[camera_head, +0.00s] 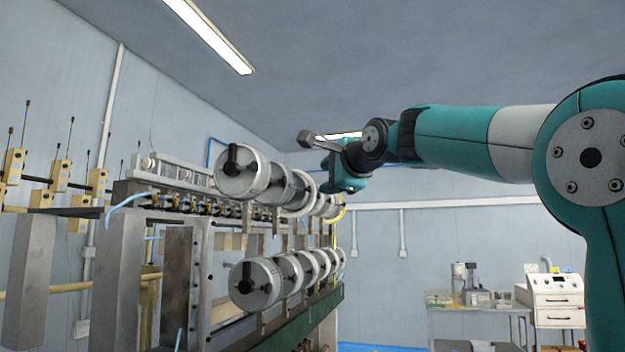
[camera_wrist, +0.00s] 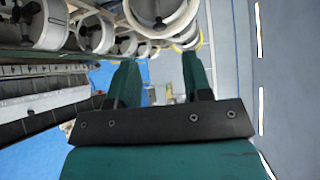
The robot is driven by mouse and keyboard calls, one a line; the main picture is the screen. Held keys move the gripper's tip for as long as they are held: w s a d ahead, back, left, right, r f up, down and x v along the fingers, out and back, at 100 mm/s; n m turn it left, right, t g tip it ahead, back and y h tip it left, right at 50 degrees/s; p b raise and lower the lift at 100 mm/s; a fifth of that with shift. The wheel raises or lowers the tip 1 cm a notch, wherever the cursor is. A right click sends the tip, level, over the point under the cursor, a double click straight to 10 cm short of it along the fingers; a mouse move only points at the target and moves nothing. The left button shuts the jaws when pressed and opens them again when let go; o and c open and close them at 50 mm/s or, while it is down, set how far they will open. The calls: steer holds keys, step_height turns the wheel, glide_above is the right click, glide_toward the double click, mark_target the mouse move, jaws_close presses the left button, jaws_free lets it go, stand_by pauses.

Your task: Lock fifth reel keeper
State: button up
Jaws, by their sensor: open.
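An upper row of round grey reels (camera_head: 242,172) runs away from me along the winder, with a lower row (camera_head: 256,283) beneath it. The nearest upper reel has a dark keeper lever (camera_head: 231,158) on its face, standing roughly upright. The nearest lower reel also has a dark keeper (camera_head: 247,277). The far reels overlap, so I cannot tell the fifth keeper's state. My gripper (camera_wrist: 160,62) is open and empty, its two teal fingers pointing toward the reels at the top of the wrist view. In the head view it is beside the far upper reels, partly hidden by the wrist.
The winder's metal frame (camera_head: 125,262) and yellow tensioners (camera_head: 60,176) stand at left. A bench (camera_head: 475,312) and a white drawer cabinet (camera_head: 555,300) stand at the back right. Open air lies to the right of the reels.

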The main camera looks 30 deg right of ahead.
mark_target(310, 188)
steer(key=w+p, duration=0.1)
steer(key=w, duration=0.1)
steer(key=w+p, duration=0.1)
steer(key=w, duration=0.3)
steer(key=shift+w+d+f+p, duration=0.25)
steer(key=shift+d+p, duration=0.05)
steer(key=shift+p, duration=0.1)
steer(key=shift+w+d+f, duration=0.1)
steer(key=shift+w+f, duration=0.2)
steer(key=shift+w, duration=0.35)
